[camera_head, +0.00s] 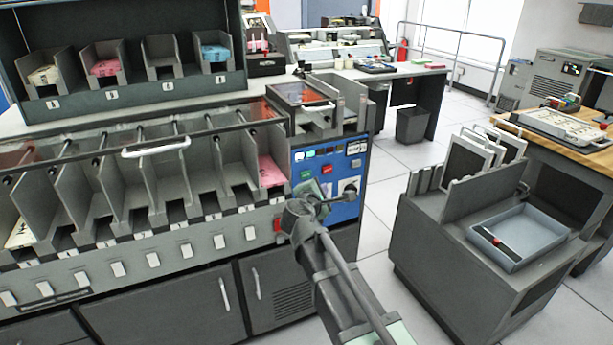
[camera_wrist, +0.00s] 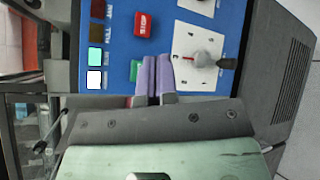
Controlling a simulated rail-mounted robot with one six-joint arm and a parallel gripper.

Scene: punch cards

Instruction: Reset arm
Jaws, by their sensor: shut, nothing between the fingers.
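My gripper (camera_wrist: 154,62) shows in the wrist view with its two purple fingers shut together and nothing between them. They are in front of the blue control panel (camera_wrist: 115,45), between a green button (camera_wrist: 136,71) and a dial knob (camera_wrist: 203,60) on a white plate. Contact with the panel cannot be told. A red stop button (camera_wrist: 144,23) is beyond the fingertips. In the head view, my arm reaches up from the bottom to the blue panel (camera_head: 344,212); the fingertips are not clear there.
The card sorter has open pockets, one holding pink cards (camera_head: 270,171). A clear cover with a white handle (camera_head: 155,148) spans the pockets. A grey cart with a blue tray (camera_head: 519,238) stands at the right. Tiled floor (camera_head: 405,160) is clear between them.

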